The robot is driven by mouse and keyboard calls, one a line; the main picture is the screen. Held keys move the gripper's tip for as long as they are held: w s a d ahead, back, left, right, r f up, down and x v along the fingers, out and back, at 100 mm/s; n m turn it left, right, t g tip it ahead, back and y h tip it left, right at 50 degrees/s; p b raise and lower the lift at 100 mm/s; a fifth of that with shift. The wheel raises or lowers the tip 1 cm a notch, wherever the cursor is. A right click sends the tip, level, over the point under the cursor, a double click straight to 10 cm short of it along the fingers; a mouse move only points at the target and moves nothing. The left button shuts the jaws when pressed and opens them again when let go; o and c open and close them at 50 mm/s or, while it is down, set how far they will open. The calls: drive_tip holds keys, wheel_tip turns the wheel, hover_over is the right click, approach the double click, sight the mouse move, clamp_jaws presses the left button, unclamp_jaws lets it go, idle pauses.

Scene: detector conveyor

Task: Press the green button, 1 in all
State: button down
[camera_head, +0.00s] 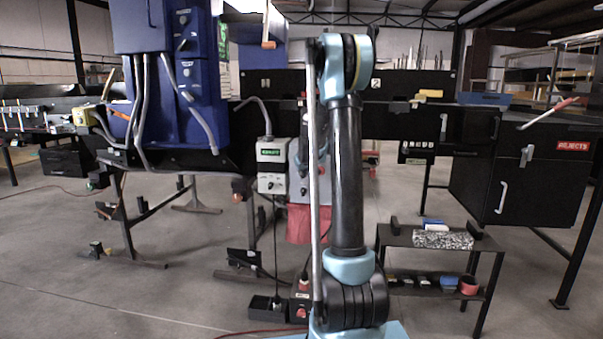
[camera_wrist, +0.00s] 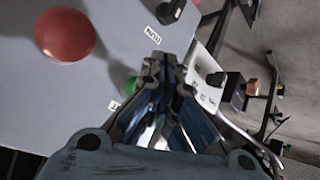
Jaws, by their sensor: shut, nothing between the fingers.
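The green button (camera_wrist: 131,86) shows in the wrist view on a light grey panel (camera_wrist: 100,72), just left of my fingers and partly hidden by them. My gripper (camera_wrist: 162,62) is shut and empty, its fingertips close over the panel beside the green button. I cannot tell whether the fingers touch the panel or the button. In the head view my own arm blocks the gripper, and I cannot make out the green button there.
A large red button (camera_wrist: 65,33) and a black knob (camera_wrist: 171,11) sit on the same panel. In the head view a grey control box (camera_head: 272,166) hangs left of my arm, with a blue machine (camera_head: 170,90) farther left. A low black shelf (camera_head: 430,240) stands right.

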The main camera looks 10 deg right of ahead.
drive_tip(key=shift+w+d, duration=0.1)
drive_tip(key=shift+w, duration=0.05)
idle(0.6)
drive_tip(key=shift+w+r, duration=0.1)
drive_tip(key=shift+w, duration=0.15)
drive_tip(key=shift+w+d, duration=0.2)
drive_tip(key=shift+w, duration=0.25)
idle(1.0)
drive_tip(key=shift+s+a, duration=0.3)
drive_tip(key=shift+s, duration=0.55)
drive_tip(key=shift+s, duration=0.15)
drive_tip(key=shift+s+a, duration=0.25)
drive_tip(key=shift+s, duration=0.5)
drive_tip(key=shift+s+a, duration=0.25)
drive_tip(key=shift+s, duration=0.5)
drive_tip(key=shift+s+a, duration=0.25)
drive_tip(key=shift+s, duration=0.5)
